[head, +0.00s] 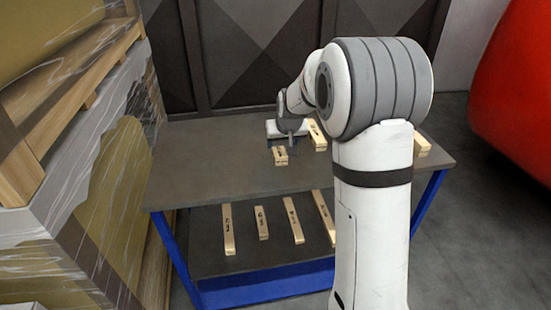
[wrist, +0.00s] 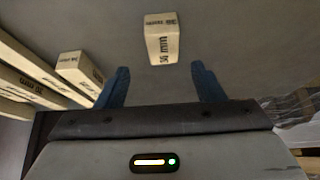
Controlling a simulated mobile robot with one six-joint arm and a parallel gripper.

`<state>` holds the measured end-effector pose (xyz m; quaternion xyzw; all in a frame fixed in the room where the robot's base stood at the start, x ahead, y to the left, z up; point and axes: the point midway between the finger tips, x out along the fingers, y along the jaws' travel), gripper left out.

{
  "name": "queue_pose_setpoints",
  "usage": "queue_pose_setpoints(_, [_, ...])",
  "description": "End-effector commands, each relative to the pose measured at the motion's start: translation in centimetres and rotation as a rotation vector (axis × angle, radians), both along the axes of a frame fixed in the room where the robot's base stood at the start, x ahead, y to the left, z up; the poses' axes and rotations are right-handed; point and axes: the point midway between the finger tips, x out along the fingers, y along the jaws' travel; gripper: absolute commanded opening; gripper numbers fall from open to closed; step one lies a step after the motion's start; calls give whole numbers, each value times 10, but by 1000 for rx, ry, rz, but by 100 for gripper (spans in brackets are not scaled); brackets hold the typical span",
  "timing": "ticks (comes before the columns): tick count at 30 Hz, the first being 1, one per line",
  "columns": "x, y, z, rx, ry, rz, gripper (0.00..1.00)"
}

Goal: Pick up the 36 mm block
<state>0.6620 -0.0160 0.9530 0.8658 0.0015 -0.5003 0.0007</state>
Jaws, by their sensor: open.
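The 36 mm block (wrist: 161,40) is a short, pale wooden block with its size printed in black. It lies on the dark tabletop in the wrist view, ahead of the gap between my blue fingers. In the head view the short block (head: 280,156) near the middle of the table looks like the same one; its print is too small to read there. My gripper (wrist: 160,67) is open and empty, with its fingers on either side of the block's line and apart from it. In the head view my gripper (head: 291,142) is just behind and above that block.
Another block (wrist: 80,70) and longer ones lie left in the wrist view. In the head view, blocks (head: 317,135) (head: 423,145) lie right of the short one. Several sit on the lower shelf (head: 265,255). The table's left side (head: 205,155) is clear. Wrapped crates (head: 95,180) stand left.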

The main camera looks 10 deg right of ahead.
Motion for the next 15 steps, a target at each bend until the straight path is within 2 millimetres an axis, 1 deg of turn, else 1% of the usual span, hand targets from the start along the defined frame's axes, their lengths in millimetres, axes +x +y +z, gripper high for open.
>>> queue_pose_setpoints(5, [7, 2, -19, 0, 3, 0, 62])
queue_pose_setpoints(9, [12, 5, -40, 0, 6, 0, 62])
queue_pose_setpoints(12, [19, 5, -52, 0, 5, -1, 62])
queue_pose_setpoints(15, [23, 5, -58, 0, 3, -1, 62])
